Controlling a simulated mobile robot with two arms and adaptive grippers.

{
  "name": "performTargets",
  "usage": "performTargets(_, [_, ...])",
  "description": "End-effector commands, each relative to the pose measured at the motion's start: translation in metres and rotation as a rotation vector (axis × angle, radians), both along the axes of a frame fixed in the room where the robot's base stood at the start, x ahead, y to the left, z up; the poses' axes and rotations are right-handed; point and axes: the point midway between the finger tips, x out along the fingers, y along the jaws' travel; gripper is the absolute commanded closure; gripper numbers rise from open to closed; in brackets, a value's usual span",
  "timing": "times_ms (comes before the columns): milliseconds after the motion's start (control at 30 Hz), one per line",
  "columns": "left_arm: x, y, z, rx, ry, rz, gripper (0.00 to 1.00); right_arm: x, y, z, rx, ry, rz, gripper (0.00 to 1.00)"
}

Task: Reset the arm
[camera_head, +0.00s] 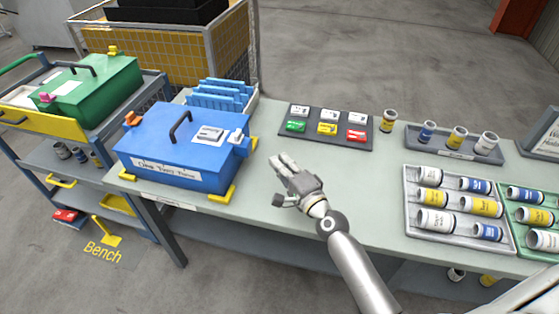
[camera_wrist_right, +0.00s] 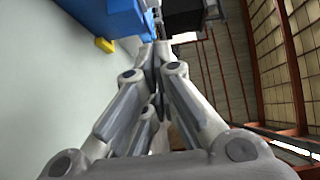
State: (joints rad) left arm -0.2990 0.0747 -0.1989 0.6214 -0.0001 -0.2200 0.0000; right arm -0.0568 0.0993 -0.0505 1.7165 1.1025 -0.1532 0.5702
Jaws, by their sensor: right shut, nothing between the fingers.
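My right gripper (camera_head: 278,163) is over the bench (camera_head: 270,215), between the blue box and the trays of bottles. Its fingers are shut with nothing between them. In the right wrist view the fingers (camera_wrist_right: 158,50) meet at their tips, and the blue box (camera_wrist_right: 100,15) shows at the upper left, apart from them. My left gripper is in neither view.
The blue box (camera_head: 165,140) with a black handle stands in yellow corner pieces left of my right gripper. A dark panel (camera_head: 300,136) with coloured pieces lies behind. Bottle trays (camera_head: 408,215) are at the right. A cart (camera_head: 50,125) holds a green box (camera_head: 95,95).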

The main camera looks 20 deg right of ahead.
Motion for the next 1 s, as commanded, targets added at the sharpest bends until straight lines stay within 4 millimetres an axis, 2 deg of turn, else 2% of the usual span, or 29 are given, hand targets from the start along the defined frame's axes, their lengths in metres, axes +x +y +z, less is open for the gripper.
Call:
performTargets(333, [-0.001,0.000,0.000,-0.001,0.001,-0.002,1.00,-0.001,0.001,-0.001,-0.009,0.002,0.006,1.00])
performTargets(467, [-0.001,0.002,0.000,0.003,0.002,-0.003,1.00,-0.017,0.019,-0.007,-0.113,0.025,0.081,1.00])
performTargets(567, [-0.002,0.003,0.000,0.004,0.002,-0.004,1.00,-0.047,0.046,-0.021,-0.303,0.069,0.206,1.00])
performTargets(633, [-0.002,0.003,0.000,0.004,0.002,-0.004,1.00,-0.076,0.062,-0.035,-0.476,0.113,0.313,1.00])
performTargets(733, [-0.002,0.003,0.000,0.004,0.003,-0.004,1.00,-0.123,0.075,-0.059,-0.726,0.193,0.464,1.00])
performTargets(900, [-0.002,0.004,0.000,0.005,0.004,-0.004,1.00,-0.199,0.063,-0.088,-1.082,0.351,0.668,1.00])
performTargets(1000, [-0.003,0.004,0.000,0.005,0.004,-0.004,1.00,-0.231,0.049,-0.096,-1.217,0.437,0.745,1.00])
